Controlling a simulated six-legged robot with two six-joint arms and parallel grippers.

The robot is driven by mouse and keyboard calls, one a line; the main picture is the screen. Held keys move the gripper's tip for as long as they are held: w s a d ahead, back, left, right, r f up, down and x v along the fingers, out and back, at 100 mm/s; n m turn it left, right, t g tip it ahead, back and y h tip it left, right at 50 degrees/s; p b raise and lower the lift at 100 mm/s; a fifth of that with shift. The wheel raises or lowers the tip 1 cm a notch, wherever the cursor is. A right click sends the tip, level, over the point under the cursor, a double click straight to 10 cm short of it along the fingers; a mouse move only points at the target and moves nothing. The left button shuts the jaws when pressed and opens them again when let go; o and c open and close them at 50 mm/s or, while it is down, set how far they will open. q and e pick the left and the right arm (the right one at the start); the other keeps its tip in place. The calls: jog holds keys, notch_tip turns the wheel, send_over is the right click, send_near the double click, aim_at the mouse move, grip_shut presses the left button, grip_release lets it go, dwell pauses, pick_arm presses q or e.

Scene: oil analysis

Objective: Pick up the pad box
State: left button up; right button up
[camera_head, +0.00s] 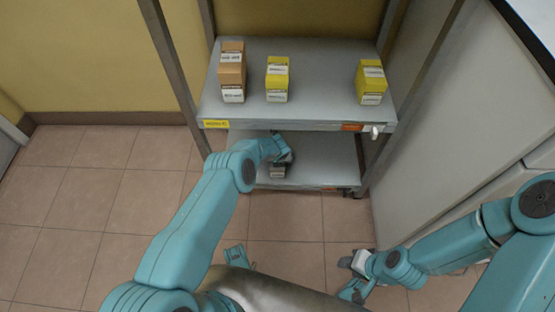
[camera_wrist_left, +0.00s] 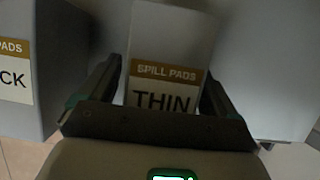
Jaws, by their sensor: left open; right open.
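A pale pad box (camera_wrist_left: 172,40) with a brown and white label reading "SPILL PADS THIN" stands in the left wrist view between the fingers of my left gripper (camera_wrist_left: 160,78). The fingers are open on either side of it; I cannot tell whether they touch it. A second pad box (camera_wrist_left: 20,75), its label partly cut off to "PADS" and "CK", is at the left. My right gripper (camera_head: 352,278) is open and empty, low over the floor.
The grey shelf rack has an upper shelf (camera_head: 318,95) above my left gripper. It holds a brown box (camera_head: 232,72) and two yellow boxes (camera_head: 277,79) (camera_head: 371,82). The lower shelf (camera_head: 330,160) is partly hidden. A white cabinet (camera_head: 450,120) stands right; tiled floor (camera_head: 90,190) is clear left.

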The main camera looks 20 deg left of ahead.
pick_arm(q)
jog(key=shift+f+b, duration=0.2)
jog(key=shift+b, duration=0.2)
dwell(0.3)
jog(key=c, duration=1.1)
